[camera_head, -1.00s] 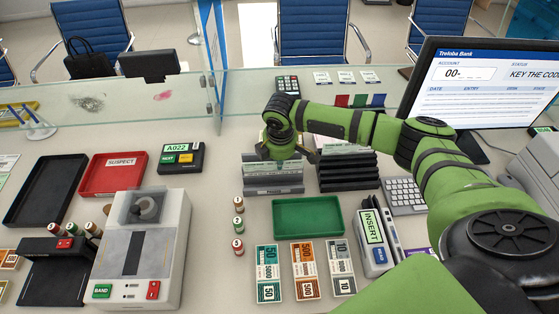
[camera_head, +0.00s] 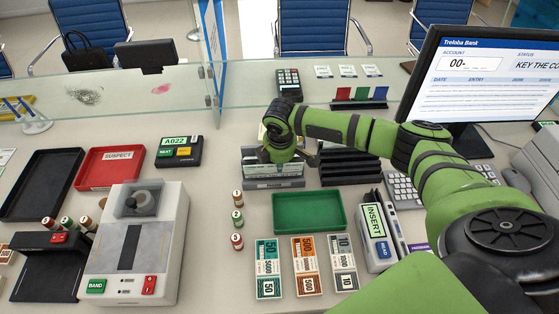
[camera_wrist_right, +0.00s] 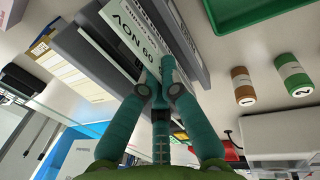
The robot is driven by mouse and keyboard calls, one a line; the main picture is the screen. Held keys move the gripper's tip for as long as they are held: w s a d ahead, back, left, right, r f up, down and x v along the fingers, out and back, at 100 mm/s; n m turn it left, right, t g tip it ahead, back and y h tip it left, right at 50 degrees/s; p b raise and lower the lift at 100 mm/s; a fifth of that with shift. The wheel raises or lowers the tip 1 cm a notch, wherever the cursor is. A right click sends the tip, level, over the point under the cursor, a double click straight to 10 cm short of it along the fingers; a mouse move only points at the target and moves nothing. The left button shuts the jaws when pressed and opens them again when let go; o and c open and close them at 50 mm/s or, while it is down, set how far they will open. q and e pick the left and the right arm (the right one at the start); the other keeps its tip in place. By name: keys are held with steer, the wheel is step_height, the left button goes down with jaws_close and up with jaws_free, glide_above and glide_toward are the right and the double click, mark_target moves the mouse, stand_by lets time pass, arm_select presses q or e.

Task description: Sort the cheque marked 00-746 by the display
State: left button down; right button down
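The display (camera_head: 490,85) at the right reads "Treloba Bank", with "00-" in its account field and the words "KEY THE" beside it, cut off at the frame edge. My right gripper (camera_head: 285,165) points down over a grey slotted file rack (camera_head: 276,184) behind the green tray. I cannot make out a cheque marked 00-746. My left gripper is not in view.
A black slotted rack (camera_head: 345,171) stands right of the grey one. The green tray (camera_head: 308,228) is empty, with banknote bundles (camera_head: 307,265) in front. A keypad (camera_head: 403,190) and "INSERT" reader (camera_head: 375,240) stand right. A red "SUSPECT" tray (camera_head: 109,168) lies left.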

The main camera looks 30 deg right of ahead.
steer(key=shift+f, duration=0.2)
steer(key=c, duration=1.4)
jaws_free()
steer(key=shift+o, duration=0.2)
step_height(320, 180, up, 7)
steer(key=p, duration=0.8)
